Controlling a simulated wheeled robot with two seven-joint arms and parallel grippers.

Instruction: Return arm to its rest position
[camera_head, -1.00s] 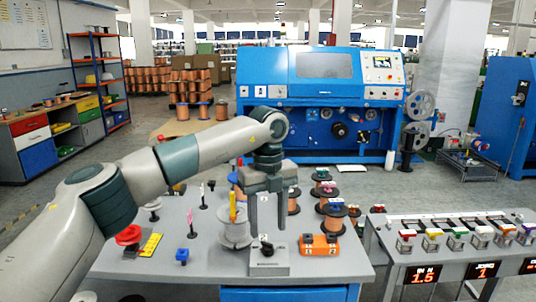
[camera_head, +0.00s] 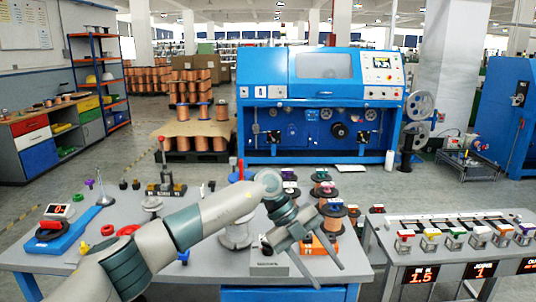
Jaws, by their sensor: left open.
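My left arm (camera_head: 215,215) comes in from the lower left and reaches across the table (camera_head: 215,278). My left gripper (camera_head: 330,275) is open and empty. It is tilted, with its two fingers pointing down and to the right, near the table's front edge. In the picture it overlaps the grey box with a knob (camera_head: 268,266) and the orange block (camera_head: 325,248); I cannot tell whether it touches either. My right gripper is not in view.
Several wire spools (camera_head: 325,193) stand behind the gripper. A blue device with a display (camera_head: 62,236) and a red ring (camera_head: 128,230) lie at the left. A blue machine (camera_head: 320,90) stands behind.

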